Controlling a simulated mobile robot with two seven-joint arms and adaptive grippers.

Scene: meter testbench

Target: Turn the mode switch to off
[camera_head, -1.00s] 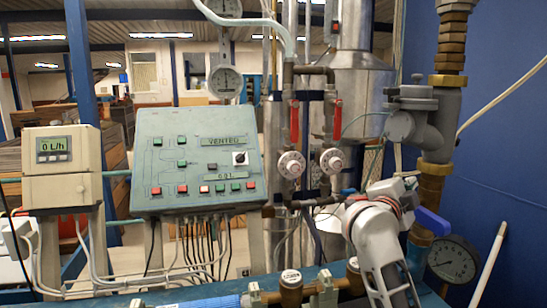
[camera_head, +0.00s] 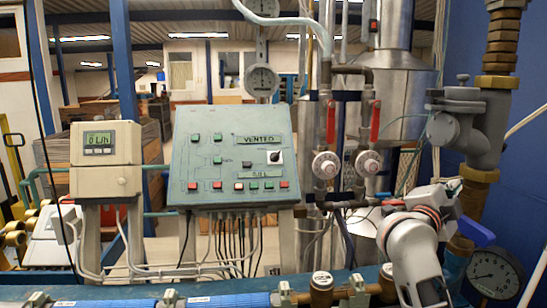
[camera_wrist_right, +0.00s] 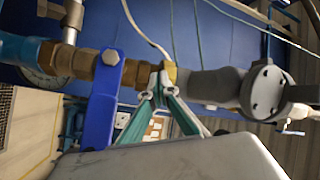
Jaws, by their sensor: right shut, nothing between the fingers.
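The mode switch (camera_head: 274,157) is a small black-and-white knob at the upper right of the sloped green-grey control panel (camera_head: 205,145) in the head view. Its pointer looks tilted, but the exact setting is too small to read. My right arm stands at the lower right of the head view, well to the right of the panel, its gripper mostly hidden by the arm. In the right wrist view my right gripper (camera_wrist_right: 163,78) has its fingers together, empty, in front of brass and grey pipework. The switch is not in that view. My left gripper is not in view.
A flow meter (camera_head: 105,160) reading in L/h stands left of the panel. Pipes with red-handled valves (camera_head: 375,120) rise right of it. A blue valve lever (camera_head: 474,232) and pressure gauge (camera_head: 495,275) are close to my right arm. Blue piping (camera_head: 215,300) crosses the front.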

